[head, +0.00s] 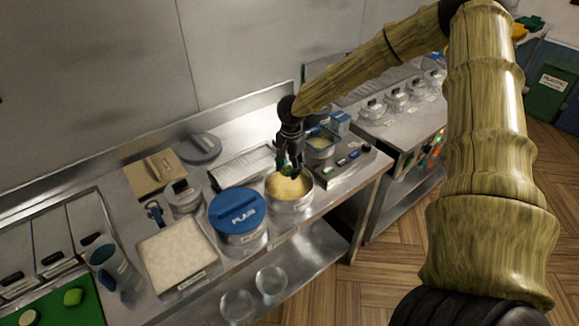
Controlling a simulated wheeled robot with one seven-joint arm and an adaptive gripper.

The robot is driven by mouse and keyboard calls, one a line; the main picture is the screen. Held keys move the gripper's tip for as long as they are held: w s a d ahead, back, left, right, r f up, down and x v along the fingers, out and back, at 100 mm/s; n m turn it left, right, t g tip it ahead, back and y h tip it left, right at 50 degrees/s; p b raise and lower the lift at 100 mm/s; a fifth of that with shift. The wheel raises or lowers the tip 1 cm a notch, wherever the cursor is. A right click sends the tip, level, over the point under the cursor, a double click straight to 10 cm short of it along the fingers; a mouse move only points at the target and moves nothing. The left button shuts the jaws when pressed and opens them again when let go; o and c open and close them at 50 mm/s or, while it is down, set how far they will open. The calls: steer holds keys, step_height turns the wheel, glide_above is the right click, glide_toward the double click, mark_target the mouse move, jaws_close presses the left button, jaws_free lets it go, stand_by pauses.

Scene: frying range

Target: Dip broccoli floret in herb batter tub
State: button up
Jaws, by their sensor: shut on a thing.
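My gripper (289,160) points down and is shut on the green broccoli floret (286,171). The floret is small in the view and partly hidden by the fingers. It appears over the far part of an open round metal tub (291,206) of pale yellow batter (286,187). I cannot tell whether the floret touches the batter. The tub's label is too small to read, so I cannot tell if it is the herb batter. Another tub with a blue lid (238,211) marked "PLAIN" stands just to its left.
A blue-rimmed container (321,148) and a control panel (352,162) stand right of the open tub. A wire rack (241,168) lies behind. A pale crumb tray (181,256) and green board (66,305) are at left.

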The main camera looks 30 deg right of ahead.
steer(key=shift+r, duration=0.15)
steer(key=shift+r, duration=1.35)
